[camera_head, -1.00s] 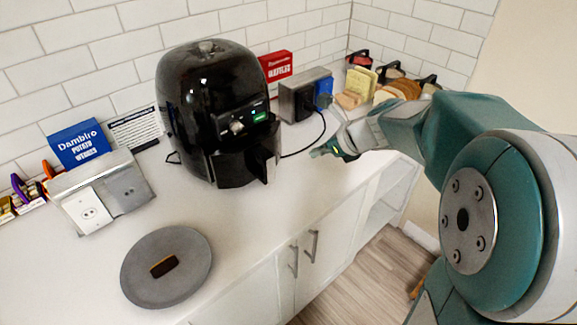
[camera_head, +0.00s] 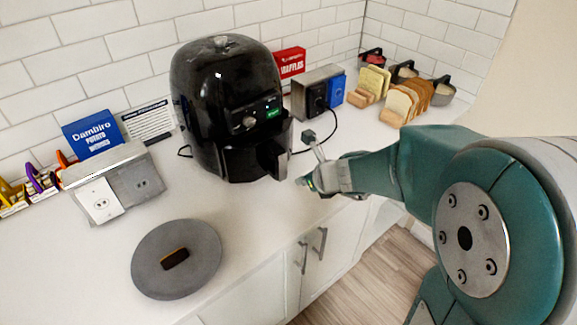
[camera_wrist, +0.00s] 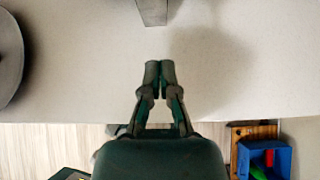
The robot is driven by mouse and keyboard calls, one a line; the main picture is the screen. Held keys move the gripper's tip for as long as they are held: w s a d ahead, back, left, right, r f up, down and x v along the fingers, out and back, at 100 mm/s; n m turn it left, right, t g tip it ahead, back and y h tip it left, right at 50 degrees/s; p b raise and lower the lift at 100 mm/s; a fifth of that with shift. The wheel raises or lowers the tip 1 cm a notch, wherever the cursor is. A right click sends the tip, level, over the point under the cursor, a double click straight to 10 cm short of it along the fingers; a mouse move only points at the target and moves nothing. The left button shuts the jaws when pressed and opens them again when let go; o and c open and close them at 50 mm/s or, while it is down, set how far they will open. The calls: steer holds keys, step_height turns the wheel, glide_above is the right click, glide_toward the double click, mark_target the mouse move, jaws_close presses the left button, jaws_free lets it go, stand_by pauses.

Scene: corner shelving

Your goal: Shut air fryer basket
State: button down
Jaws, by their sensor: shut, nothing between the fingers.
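The black air fryer (camera_head: 225,95) stands on the white counter against the tiled wall. Its basket (camera_head: 240,163) is at the lower front, with the handle (camera_head: 273,158) sticking out toward the counter edge. The basket looks out a little, but I cannot tell how large the gap is. My gripper (camera_head: 304,183) is shut and empty, in front of the handle and to its right, apart from it. In the wrist view the shut fingertips (camera_wrist: 160,68) point toward the grey handle end (camera_wrist: 152,12) at the top edge, with bare counter between them.
A grey round plate (camera_head: 145,262) with a dark brown item (camera_head: 175,259) lies at the front left. A metal outlet box (camera_head: 318,92) and bread slices (camera_head: 405,100) stand to the right. A black cord runs behind my gripper.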

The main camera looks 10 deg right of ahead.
mark_target(284, 171)
steer(key=w+a, duration=0.1)
steer(key=w+a+f, duration=0.1)
steer(key=w, duration=0.1)
steer(key=shift+w, duration=0.15)
steer(key=shift+w+a+r, duration=0.15)
steer(key=shift+w+a, duration=0.05)
steer(key=shift+w, duration=0.35)
steer(key=w, duration=0.1)
steer(key=w+a, duration=0.2)
steer(key=w, duration=0.1)
steer(key=shift+a, duration=0.25)
steer(key=shift+d+r, duration=0.1)
